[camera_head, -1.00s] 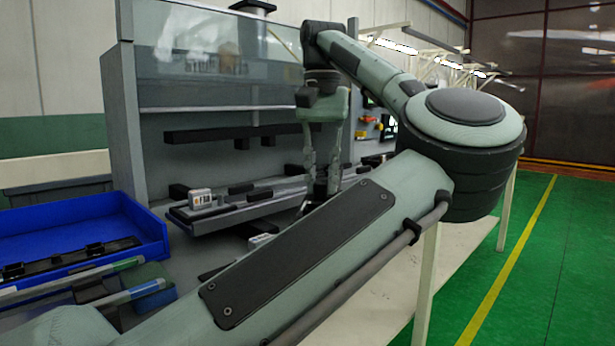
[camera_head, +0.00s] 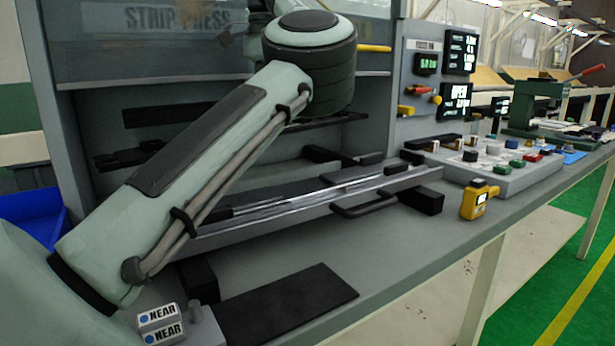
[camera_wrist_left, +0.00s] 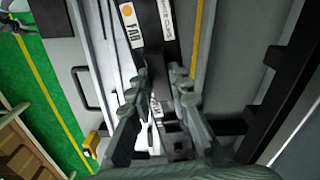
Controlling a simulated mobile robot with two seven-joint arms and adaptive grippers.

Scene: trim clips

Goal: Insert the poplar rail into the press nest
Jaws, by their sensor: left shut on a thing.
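My left gripper (camera_wrist_left: 156,82) shows only in the left wrist view. Its two fingers are closed on a dark strip-like piece (camera_wrist_left: 155,50), which I take to be the poplar rail. It carries white labels, one reading "FAB" with an orange dot. The fingers hide part of it, and I cannot tell whether it touches the nest. In the head view the press nest (camera_head: 310,201) is a long, light metal tray with black blocks, at the front of the strip press. My left arm crosses in front of its left part. My right gripper is not in view.
A yellow handheld device (camera_head: 477,200) stands on the bench right of the nest. A button panel (camera_head: 500,172) is behind it. A black mat (camera_head: 285,303) and two "NEAR" blocks (camera_head: 160,325) lie in front. A blue bin (camera_head: 35,215) is at left.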

